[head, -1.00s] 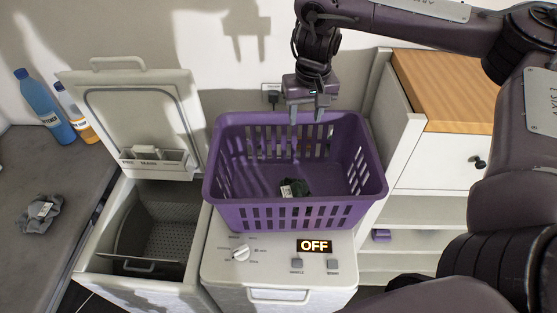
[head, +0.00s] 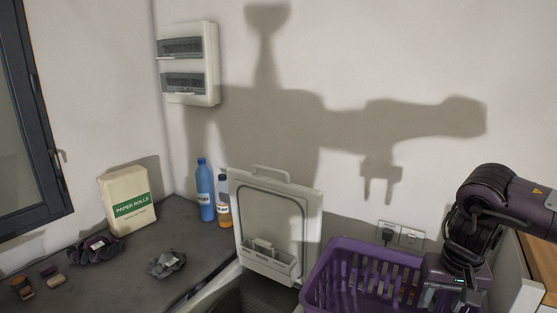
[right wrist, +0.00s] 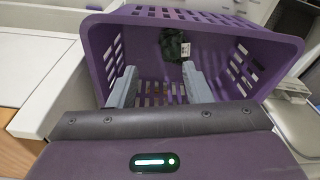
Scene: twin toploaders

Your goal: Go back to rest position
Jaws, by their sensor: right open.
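My right gripper (head: 446,296) is at the lower right of the head view, over the right side of the purple basket (head: 345,262). In the right wrist view its two grey fingers (right wrist: 158,88) are apart with nothing between them. The purple basket (right wrist: 115,36) fills the middle of that view. A dark crumpled cloth with a white tag (right wrist: 174,45) lies inside it, beyond the fingertips and apart from them. My left gripper is in neither view.
A toploader with its lid raised (head: 283,217) stands left of the basket. The dark counter (head: 120,270) holds a blue bottle (head: 206,192), an orange bottle (head: 223,205), a paper rolls pack (head: 127,200) and crumpled cloths (head: 167,264). A wall socket (head: 410,237) is behind the basket.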

